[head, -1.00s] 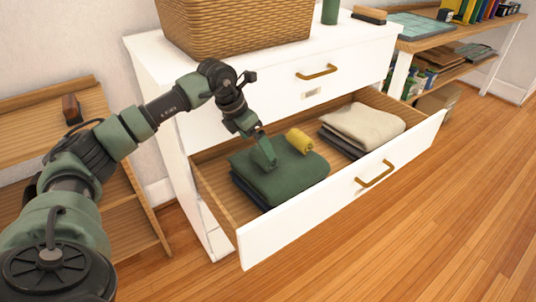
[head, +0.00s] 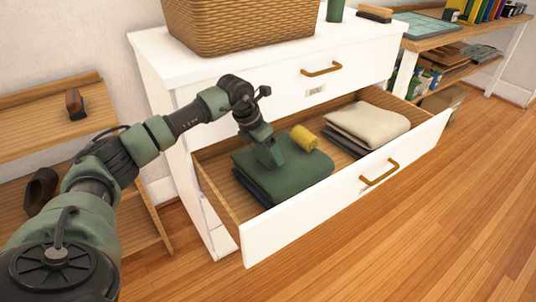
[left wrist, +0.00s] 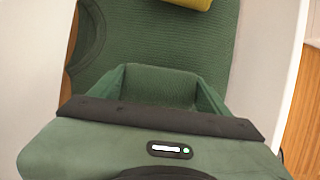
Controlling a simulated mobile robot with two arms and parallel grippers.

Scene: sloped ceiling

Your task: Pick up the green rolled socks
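The green rolled socks (left wrist: 162,86) show in the left wrist view as a ribbed green bundle between my left gripper's two fingers. They lie over a dark green folded garment (head: 305,175) in the open drawer. In the head view I cannot separate the socks from my green gripper. My left gripper (head: 274,157) points down at the garment. Its fingers (left wrist: 162,95) stand apart, one on each side of the socks; I see no clear squeeze. My right gripper is not in view.
A yellow roll (head: 305,138) lies just behind the gripper on the same pile. The white drawer front (head: 340,195) stands on the near side. A beige folded stack (head: 368,125) lies right in the drawer. A wicker basket (head: 240,25) stands on the dresser.

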